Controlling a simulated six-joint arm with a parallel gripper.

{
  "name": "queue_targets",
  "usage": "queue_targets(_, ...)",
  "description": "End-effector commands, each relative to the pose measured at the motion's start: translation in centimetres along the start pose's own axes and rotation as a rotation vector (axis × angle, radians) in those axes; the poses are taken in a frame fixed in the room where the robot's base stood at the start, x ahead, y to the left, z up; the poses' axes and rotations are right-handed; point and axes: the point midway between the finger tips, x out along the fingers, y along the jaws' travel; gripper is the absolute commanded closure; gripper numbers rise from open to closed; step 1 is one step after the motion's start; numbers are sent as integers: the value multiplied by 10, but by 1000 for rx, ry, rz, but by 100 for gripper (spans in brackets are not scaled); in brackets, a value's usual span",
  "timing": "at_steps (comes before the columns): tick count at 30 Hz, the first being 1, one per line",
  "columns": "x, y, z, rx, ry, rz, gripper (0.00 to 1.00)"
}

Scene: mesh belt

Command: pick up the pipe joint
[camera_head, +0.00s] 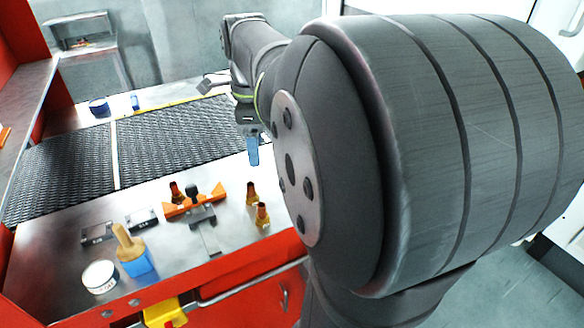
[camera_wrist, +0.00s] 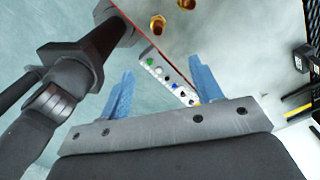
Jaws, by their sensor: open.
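Several small brass-coloured fittings that look like pipe joints stand on the steel bench. One fitting (camera_head: 262,214) is near the front edge, another fitting (camera_head: 251,192) is just behind it, and a third fitting (camera_head: 176,191) is beside the orange clamp. I cannot tell which one is the task's pipe joint. Two fittings show near the top of the wrist view, one lower (camera_wrist: 157,25) and one cut by the frame edge (camera_wrist: 187,4). My gripper (camera_wrist: 161,68) is open with blue fingers and nothing between them. In the head view my gripper (camera_head: 252,151) hangs above the bench, behind the fittings.
An orange clamp (camera_head: 222,196) stands left of two fittings. The dark mesh belt (camera_head: 60,165) lies behind. A panel with coloured buttons (camera_wrist: 168,74) runs along the bench side.

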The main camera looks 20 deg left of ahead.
Motion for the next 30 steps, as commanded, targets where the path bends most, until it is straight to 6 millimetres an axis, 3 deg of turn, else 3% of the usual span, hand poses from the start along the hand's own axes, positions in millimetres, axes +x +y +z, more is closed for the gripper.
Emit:
queue_targets(6, 28, -1, -1, 328, 1, 1, 41)
queue_targets(10, 36, -2, -1, 424, 0, 0, 41)
queue_targets(14, 49, -2, -1, 449, 1, 2, 41)
queue_targets(24, 120, 0, -1, 446, 3, 5, 41)
queue_targets(30, 152, -1, -1, 445, 1, 2, 41)
